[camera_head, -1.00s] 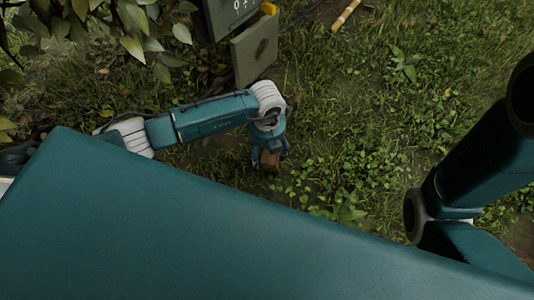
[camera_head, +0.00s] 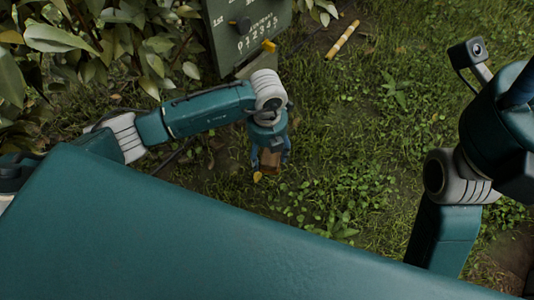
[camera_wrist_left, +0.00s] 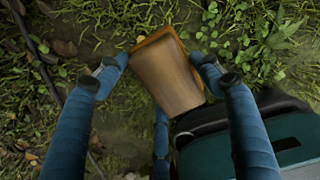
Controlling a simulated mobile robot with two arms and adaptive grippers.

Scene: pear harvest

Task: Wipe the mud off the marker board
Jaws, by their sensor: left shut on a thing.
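My left gripper (camera_head: 270,158) points down over the grass, shut on a brown block (camera_head: 270,162). In the left wrist view the block (camera_wrist_left: 168,75) sits tilted between the two blue fingers (camera_wrist_left: 162,60), with an orange-tan edge at its far end. A pale grey-green board (camera_head: 249,66) stands at the top centre, behind my left arm.
Leafy branches (camera_head: 90,40) crowd the upper left. A yellow banded stick (camera_head: 342,40) lies on the grass. Open grass (camera_head: 350,130) lies right of my left gripper.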

